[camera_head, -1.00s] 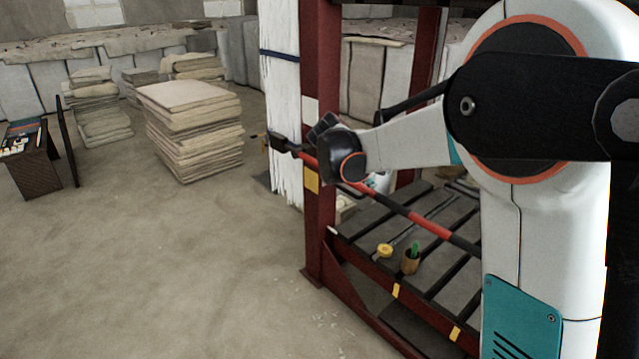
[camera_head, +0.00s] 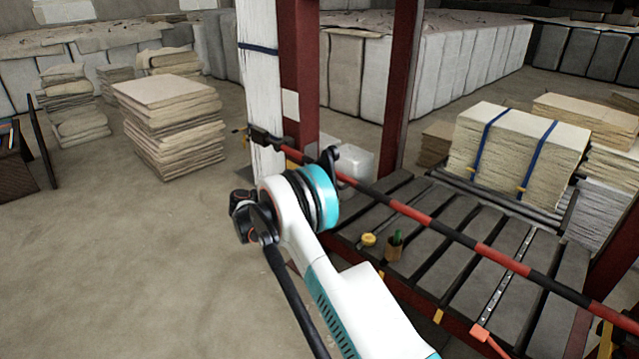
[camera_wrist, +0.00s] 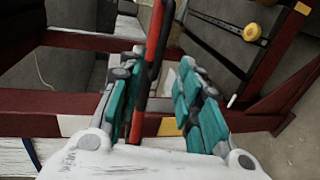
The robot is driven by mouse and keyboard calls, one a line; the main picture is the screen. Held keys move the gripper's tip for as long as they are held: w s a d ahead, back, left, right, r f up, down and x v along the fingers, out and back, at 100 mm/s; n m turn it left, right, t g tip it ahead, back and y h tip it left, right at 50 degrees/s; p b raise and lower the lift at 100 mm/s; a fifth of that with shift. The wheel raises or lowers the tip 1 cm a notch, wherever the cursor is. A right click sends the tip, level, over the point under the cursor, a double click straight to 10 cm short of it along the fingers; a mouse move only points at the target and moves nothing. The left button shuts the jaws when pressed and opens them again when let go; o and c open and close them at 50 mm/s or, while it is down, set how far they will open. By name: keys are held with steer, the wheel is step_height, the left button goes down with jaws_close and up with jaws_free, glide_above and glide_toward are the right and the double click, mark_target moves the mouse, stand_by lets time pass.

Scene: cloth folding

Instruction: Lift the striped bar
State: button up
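The striped bar (camera_head: 436,226), red and black, runs slantwise across the front of a dark red rack. Its far-left end sits at a black holder (camera_head: 262,137) by the left post. My gripper (camera_head: 331,160) is at the bar's left part in the head view, mostly hidden behind my wrist. In the wrist view the teal fingers of my gripper (camera_wrist: 158,68) are spread apart. The striped bar (camera_wrist: 156,45) passes lengthwise between them, nearer the left finger. A gap shows on the right side; contact on the left cannot be told.
A slatted rack bed (camera_head: 460,262) lies below the bar, with a yellow tape roll (camera_head: 369,239) and a small cup (camera_head: 394,248) on it. Strapped stacks (camera_head: 515,150) stand behind. A sheet stack (camera_head: 172,120) stands left; open floor lies in front.

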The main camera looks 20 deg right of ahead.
steer(key=b+x, duration=0.1)
steer(key=x, duration=0.3)
steer(key=b+x, duration=0.1)
steer(key=x, duration=0.4)
steer(key=b+x, duration=0.1)
steer(key=x, duration=0.3)
steer(key=shift+w+d+f+b, duration=0.2)
steer(key=shift+d+f+b, duration=0.05)
steer(key=shift+f+b, duration=0.1)
jaws_close()
